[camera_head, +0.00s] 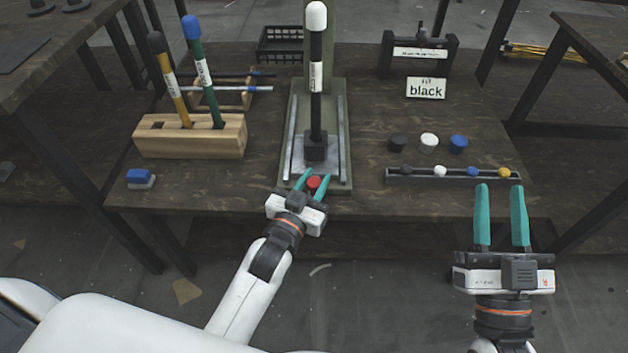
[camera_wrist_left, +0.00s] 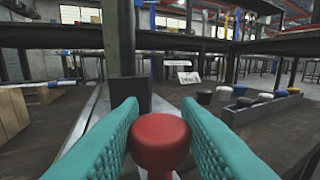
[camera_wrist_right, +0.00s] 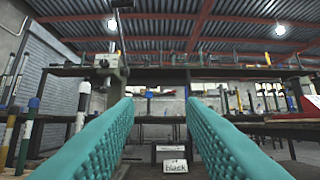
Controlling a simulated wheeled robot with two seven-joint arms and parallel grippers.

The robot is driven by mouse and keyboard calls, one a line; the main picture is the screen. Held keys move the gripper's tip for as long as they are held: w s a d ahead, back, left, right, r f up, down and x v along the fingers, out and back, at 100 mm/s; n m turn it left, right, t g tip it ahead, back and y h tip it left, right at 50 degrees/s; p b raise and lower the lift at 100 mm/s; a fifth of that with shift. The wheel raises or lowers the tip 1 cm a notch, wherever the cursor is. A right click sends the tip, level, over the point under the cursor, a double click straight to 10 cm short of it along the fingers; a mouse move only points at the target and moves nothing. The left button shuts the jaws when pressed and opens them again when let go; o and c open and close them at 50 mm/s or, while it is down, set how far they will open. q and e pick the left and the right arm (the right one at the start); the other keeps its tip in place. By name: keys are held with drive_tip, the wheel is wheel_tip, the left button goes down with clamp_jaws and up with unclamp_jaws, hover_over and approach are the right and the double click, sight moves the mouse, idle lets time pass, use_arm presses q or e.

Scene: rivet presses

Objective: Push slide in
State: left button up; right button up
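A green press (camera_head: 345,140) stands mid-table. Its grey slide plate (camera_head: 297,168) lies between two rails, with a red knob (camera_head: 313,182) at the front. A black marker (camera_head: 316,85) with a white top stands upright in a black block (camera_head: 315,147) on the plate. My left gripper (camera_head: 315,179) has its teal fingers on either side of the knob, close against it; the left wrist view shows the knob (camera_wrist_left: 160,140) between them. The lower part of the knob is hidden. My right gripper (camera_head: 502,190) is open and empty, off the table's front right edge.
A wooden block (camera_head: 190,143) with two upright markers stands at the left, near a blue-topped eraser-like piece (camera_head: 141,178). At the right are a tray of small coloured pieces (camera_head: 450,180), loose caps (camera_head: 428,141) and a "black" sign (camera_head: 426,88).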

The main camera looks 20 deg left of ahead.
sight(316, 151)
use_arm(q)
clamp_jaws()
